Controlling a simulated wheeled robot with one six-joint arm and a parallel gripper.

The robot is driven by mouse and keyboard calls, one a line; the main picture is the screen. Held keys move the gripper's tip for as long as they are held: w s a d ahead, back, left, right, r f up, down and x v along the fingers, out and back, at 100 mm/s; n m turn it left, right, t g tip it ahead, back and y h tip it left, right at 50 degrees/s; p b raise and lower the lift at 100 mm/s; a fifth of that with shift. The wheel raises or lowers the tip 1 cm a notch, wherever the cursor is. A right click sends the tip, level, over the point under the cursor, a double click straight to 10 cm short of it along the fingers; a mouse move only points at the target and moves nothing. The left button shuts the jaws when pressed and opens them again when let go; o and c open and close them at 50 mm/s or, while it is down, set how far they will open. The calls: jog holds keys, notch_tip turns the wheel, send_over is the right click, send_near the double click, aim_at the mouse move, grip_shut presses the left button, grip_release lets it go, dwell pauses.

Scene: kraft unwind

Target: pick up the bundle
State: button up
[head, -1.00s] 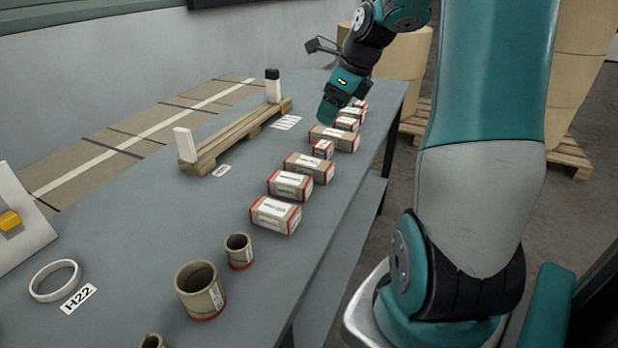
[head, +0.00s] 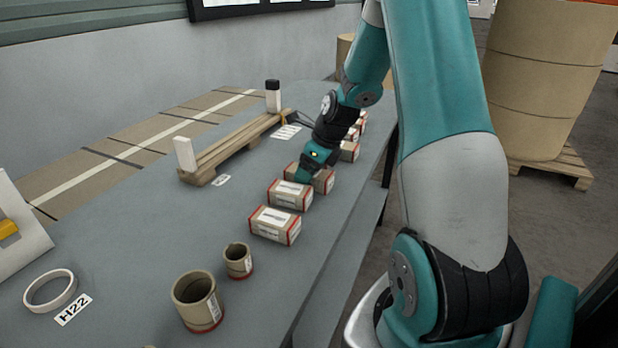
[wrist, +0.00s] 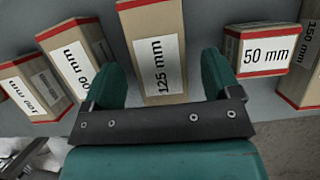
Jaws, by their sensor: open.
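A row of kraft-brown packets with red ends and white labels stands along the table; which one is the bundle I cannot tell. My gripper (head: 303,174) is at the third packet from the near end (head: 323,182). In the wrist view my gripper (wrist: 160,72) is open, with one teal finger on each side of the packet labelled 125 mm (wrist: 153,50). I cannot tell whether the fingers touch it. A 50 mm packet (wrist: 262,52) stands to the right, and another labelled packet (wrist: 78,66) to the left.
Nearer packets (head: 289,195) and (head: 275,224) stand close by. Two brown cores (head: 197,299) and (head: 238,261) and a white ring (head: 50,290) are on the near table (head: 150,240). A wooden rack with posts (head: 235,147) lies behind the row.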

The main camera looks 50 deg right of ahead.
jog(key=shift+x, duration=0.9)
jog(key=shift+r, duration=0.1)
jog(key=c, duration=1.3)
